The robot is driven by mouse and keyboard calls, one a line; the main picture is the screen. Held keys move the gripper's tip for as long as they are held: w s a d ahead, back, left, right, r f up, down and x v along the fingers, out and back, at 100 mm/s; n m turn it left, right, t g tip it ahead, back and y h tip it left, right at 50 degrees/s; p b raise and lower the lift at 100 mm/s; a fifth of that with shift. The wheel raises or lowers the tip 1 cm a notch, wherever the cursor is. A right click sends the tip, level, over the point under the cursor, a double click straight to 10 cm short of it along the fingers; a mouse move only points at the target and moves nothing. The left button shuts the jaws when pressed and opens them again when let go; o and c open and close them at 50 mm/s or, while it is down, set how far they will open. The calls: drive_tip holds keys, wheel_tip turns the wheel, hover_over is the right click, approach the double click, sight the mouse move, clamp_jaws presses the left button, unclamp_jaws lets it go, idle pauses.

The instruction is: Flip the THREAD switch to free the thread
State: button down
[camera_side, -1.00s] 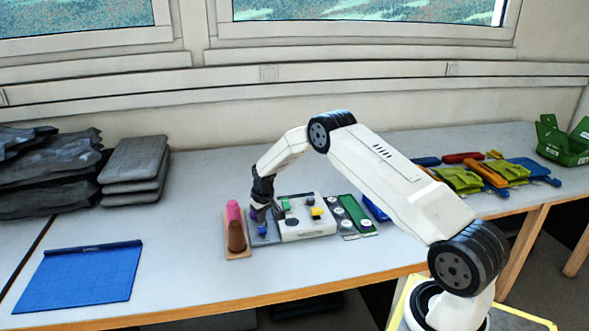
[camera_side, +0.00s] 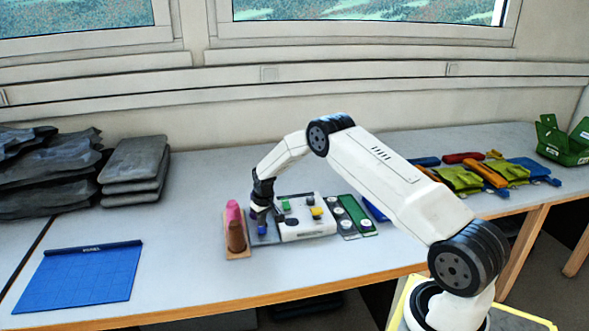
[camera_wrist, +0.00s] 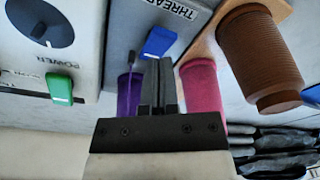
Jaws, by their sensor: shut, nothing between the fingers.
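The blue THREAD switch (camera_wrist: 160,42) sits on a grey panel beside the printed THREAD label (camera_wrist: 172,9) in the wrist view. It also shows as a small blue spot (camera_side: 262,230) in the side view. My gripper (camera_wrist: 158,64) is shut and empty, its fingertips just short of the switch and close to it. I cannot tell whether they touch. In the side view my gripper (camera_side: 261,218) is low over the grey panel. A purple spool (camera_wrist: 130,95) stands beside the fingers, partly hidden by them.
A pink spool (camera_wrist: 203,92) and a brown spool (camera_wrist: 262,55) stand on a wooden holder beside the panel. The white unit (camera_side: 308,229) has a green POWER switch (camera_wrist: 60,88) and a dial (camera_wrist: 40,20). A blue mat (camera_side: 80,277) lies left; the table between is clear.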

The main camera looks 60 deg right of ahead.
sight(262, 230)
drive_tip(key=shift+f, duration=1.1)
idle(1.0)
drive_tip(key=shift+r, duration=3.5)
drive_tip(key=shift+a+r, duration=0.1)
